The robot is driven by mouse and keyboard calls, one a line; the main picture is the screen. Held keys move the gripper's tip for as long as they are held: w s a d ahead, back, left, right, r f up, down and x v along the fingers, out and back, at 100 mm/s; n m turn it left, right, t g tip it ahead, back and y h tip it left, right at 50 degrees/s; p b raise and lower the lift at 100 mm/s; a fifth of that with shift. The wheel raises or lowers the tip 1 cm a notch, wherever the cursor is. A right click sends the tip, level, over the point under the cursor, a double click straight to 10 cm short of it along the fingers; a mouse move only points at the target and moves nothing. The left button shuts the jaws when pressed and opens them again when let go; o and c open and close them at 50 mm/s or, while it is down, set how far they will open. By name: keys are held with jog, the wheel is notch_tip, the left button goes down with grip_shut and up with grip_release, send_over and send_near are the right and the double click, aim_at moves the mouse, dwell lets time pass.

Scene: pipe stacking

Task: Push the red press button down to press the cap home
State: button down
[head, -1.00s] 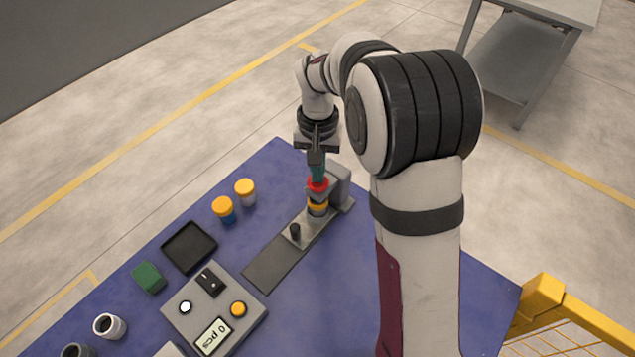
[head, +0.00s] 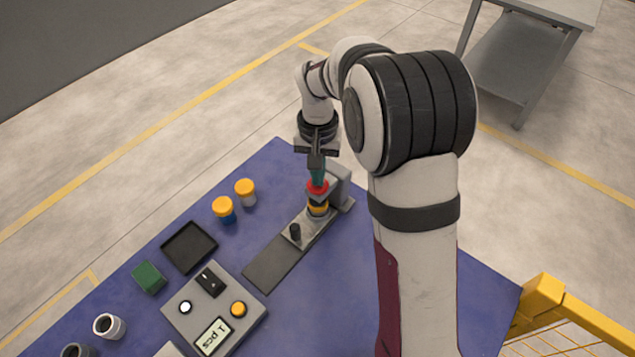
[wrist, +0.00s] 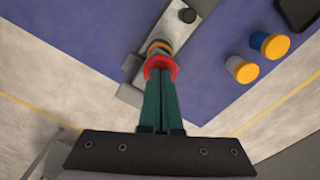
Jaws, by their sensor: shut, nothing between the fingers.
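The red press button (head: 317,187) is on the grey press at the back of the blue table, and it also shows in the wrist view (wrist: 159,63). A yellow-orange cap (head: 318,208) shows just below it in the press. My gripper (head: 318,181) is shut and empty, with its green fingers pointing down. Its fingertips are at the top of the red button and look to be touching it. In the wrist view the two fingers lie side by side over the button. The part under the cap is mostly hidden.
Two yellow-capped pieces (head: 223,209) (head: 245,190) stand left of the press. A black tray (head: 189,247), a green block (head: 148,277) and a control box (head: 213,308) reading "1 pcs" lie nearer. A black knob (head: 295,232) stands on the press's base.

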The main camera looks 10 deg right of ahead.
jog(key=shift+r, duration=3.45)
jog(key=s+d+r+m+y, duration=0.1)
jog(key=s+m, duration=0.1)
jog(key=s, duration=2.7)
jog(key=shift+d+r+m+y, duration=0.25)
jog(key=shift+m+y, duration=0.05)
jog(key=shift+y, duration=0.1)
